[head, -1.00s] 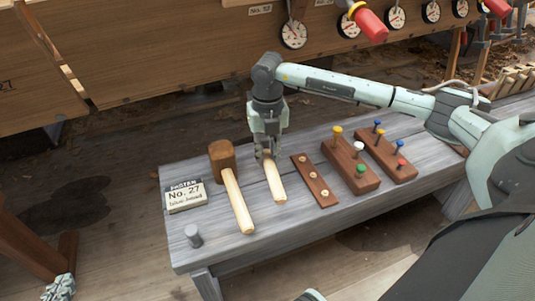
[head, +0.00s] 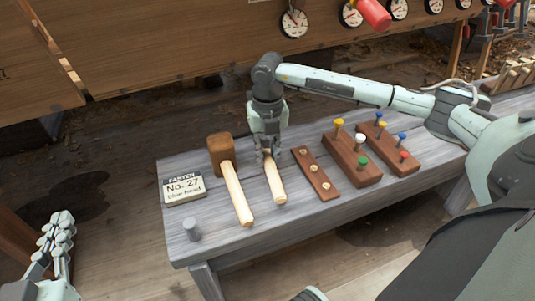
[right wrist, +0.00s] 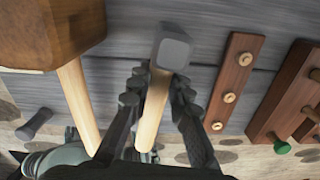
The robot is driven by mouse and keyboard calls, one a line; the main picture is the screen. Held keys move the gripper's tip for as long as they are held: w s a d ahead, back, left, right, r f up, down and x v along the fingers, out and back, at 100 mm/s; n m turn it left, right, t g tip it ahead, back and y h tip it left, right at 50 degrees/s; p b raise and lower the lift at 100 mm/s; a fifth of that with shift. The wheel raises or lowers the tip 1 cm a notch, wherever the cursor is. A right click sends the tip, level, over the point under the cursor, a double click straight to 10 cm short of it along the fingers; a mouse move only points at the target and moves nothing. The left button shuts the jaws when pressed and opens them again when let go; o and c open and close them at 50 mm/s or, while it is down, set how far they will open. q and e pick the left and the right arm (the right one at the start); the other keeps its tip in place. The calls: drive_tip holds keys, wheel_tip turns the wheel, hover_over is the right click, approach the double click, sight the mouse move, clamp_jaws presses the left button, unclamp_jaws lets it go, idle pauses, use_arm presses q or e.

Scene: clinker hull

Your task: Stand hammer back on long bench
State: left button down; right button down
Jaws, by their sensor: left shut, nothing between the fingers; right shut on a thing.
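My right gripper (head: 267,156) is shut on a hammer over the middle of the long bench (head: 215,235). The hammer's pale wooden handle (head: 275,184) points toward the bench's front edge in the head view. The right wrist view shows its grey head (right wrist: 172,50) just beyond the fingers (right wrist: 158,92) and the handle between them. In the head view the gripper hides the hammer's head, and I cannot tell whether the hammer touches the bench. My left gripper (head: 59,226) is shut and empty at the lower left, away from the bench.
A wooden mallet (head: 221,148) lies just left of the hammer. Right are a flat strip (head: 314,174) and two blocks with coloured pegs (head: 350,162). A plank hull (head: 180,45) with gauges stands behind.

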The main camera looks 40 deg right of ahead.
drive_tip(key=shift+f+b, duration=0.3)
drive_tip(key=shift+f, duration=0.15)
idle(0.4)
drive_tip(key=c, duration=1.3)
unclamp_jaws()
wheel_tip(320, 180, up, 8)
drive_tip(key=p, duration=0.5)
drive_tip(key=shift+r+p, duration=0.1)
drive_tip(key=shift+p, duration=0.3)
drive_tip(key=shift+s, duration=0.1)
